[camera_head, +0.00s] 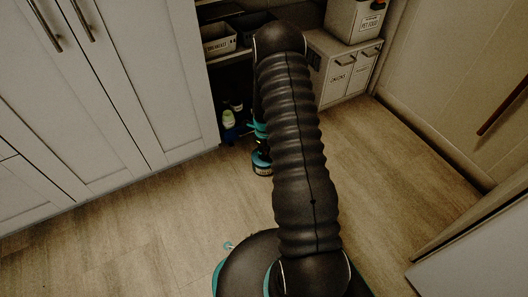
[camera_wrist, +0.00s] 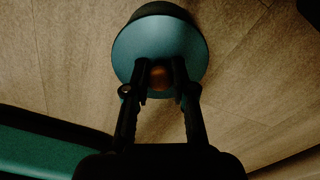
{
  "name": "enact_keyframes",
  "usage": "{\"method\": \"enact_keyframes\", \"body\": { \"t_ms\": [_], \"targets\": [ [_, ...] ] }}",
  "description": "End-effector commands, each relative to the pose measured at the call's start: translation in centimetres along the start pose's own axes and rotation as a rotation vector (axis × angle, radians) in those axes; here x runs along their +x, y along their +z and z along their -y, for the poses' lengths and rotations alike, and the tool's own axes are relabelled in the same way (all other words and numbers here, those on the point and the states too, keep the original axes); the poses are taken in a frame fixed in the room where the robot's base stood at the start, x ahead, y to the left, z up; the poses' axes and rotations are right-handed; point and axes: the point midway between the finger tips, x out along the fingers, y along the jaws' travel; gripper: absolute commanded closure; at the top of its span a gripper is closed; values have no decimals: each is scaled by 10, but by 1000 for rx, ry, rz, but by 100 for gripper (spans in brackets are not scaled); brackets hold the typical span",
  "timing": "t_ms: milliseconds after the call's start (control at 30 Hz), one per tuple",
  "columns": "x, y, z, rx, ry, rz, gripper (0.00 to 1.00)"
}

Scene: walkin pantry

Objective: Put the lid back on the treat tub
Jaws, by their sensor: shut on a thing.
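In the wrist view, the lid (camera_wrist: 135,50) is a round teal disc with a brown knob (camera_wrist: 161,77) in its middle. My gripper (camera_wrist: 161,88) is shut on this knob. A dark round side (camera_wrist: 165,9) shows past the lid's far edge and looks like the treat tub. In the head view, a small dark round tub with a tan band (camera_head: 262,170) is low on the floor, just below my gripper (camera_head: 261,146). My arm hides part of this spot. I cannot tell whether the lid is seated on the tub or a little above it.
White cupboards (camera_head: 130,80) stand at the left. Shelves with a labelled bin (camera_head: 219,47) and bottles (camera_head: 228,118) are behind. A white bin cabinet (camera_head: 343,75) bears a pet food box (camera_head: 352,20). The wooden floor (camera_head: 400,165) is clear at the right.

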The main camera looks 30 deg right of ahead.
Motion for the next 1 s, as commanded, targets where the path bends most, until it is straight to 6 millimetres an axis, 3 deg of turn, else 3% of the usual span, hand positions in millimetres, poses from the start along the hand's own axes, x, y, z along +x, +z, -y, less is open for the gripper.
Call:
{"method": "enact_keyframes", "body": {
  "t_ms": [300, 333, 433, 667, 767, 1000],
  "targets": [
    [0, 0, 0, 0, 0, 0, 100],
    [0, 0, 0, 0, 0, 0, 70],
    [0, 0, 0, 0, 0, 0, 46],
    [0, 0, 0, 0, 0, 0, 44],
    [0, 0, 0, 0, 0, 0, 21],
    [0, 0, 0, 0, 0, 0, 21]
  ]
}}
